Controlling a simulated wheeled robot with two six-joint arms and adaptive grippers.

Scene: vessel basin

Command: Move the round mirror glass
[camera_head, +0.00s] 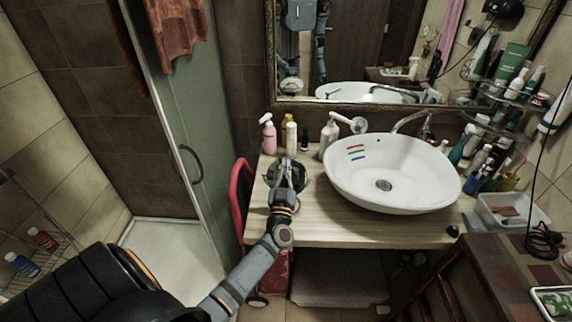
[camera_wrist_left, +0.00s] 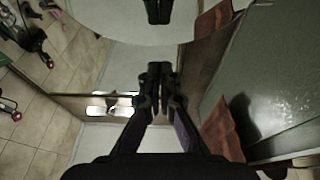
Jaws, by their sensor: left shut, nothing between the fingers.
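The round mirror glass (camera_head: 301,177) looks like a dark disc at the left end of the washbasin counter, partly covered by my left gripper in the head view. My left gripper (camera_head: 288,166) is over it, shut and empty. In the left wrist view the shut fingers (camera_wrist_left: 160,70) point up the picture towards a large curved rim. Inside that rim is the round mirror glass (camera_wrist_left: 110,28), with a dark reflection of the fingers. I cannot tell whether the fingers touch the glass. My right gripper is not in view.
A white basin (camera_head: 350,185) stands right of the mirror on the wooden counter (camera_head: 335,232). Bottles, including a pink one (camera_head: 269,135) and a white pump bottle (camera_head: 329,135), stand behind. A red chair-like frame (camera_head: 236,195) is left of the counter. A framed wall mirror (camera_head: 350,60) hangs behind.

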